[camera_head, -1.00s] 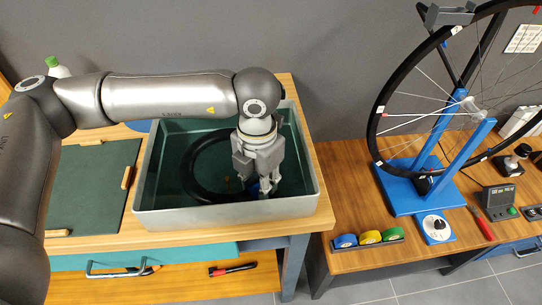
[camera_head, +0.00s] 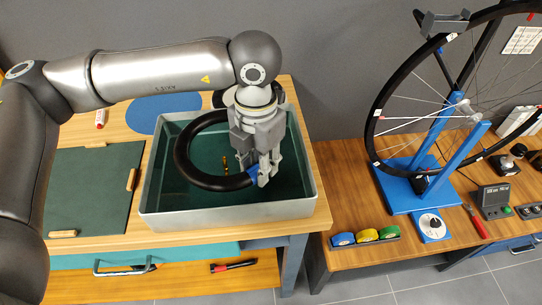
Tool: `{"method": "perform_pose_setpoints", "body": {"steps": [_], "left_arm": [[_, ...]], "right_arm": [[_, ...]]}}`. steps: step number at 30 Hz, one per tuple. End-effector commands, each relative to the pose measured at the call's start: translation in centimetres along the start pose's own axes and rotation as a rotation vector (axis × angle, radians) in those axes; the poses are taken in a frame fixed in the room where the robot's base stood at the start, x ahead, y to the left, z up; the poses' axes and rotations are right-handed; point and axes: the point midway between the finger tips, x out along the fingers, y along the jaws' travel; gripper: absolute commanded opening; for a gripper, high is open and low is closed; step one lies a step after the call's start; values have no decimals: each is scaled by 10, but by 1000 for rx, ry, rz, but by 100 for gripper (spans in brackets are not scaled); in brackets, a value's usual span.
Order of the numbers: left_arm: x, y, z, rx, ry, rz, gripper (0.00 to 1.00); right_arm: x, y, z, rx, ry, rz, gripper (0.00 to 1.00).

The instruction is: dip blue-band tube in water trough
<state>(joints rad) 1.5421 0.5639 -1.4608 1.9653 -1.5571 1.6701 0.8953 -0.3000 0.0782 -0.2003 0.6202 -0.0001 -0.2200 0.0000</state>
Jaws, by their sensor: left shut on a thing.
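The black ring-shaped tube (camera_head: 181,160) is in the water trough (camera_head: 226,219), a grey metal tank with dark green water. The tube's blue band (camera_head: 252,172) shows at its front right, at my gripper's fingers. My left gripper (camera_head: 263,176) points down into the trough and is shut on the tube at the blue band. The ring looks clear and black, held at or just above the water, inside the trough's walls. Its far right part is hidden behind my gripper. My right gripper is not in view.
A small brass-coloured piece (camera_head: 225,165) shows inside the ring. A dark green mat (camera_head: 92,190) lies left of the trough.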

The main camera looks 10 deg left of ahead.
Motion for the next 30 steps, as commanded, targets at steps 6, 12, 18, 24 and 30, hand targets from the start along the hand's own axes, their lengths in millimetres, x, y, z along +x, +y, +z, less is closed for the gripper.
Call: {"method": "perform_pose_setpoints", "body": {"steps": [6,12,18,24,30], "left_arm": [[-20,0,1,0,-2,0,0],[-36,0,0,0,-1,0,0],[-52,0,1,0,-3,1,0],[-58,0,0,0,-1,1,0],[-58,0,0,0,-1,1,0]], "right_arm": [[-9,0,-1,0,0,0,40],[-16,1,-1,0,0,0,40],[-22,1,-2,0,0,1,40],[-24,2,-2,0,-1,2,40],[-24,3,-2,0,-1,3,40]]}}
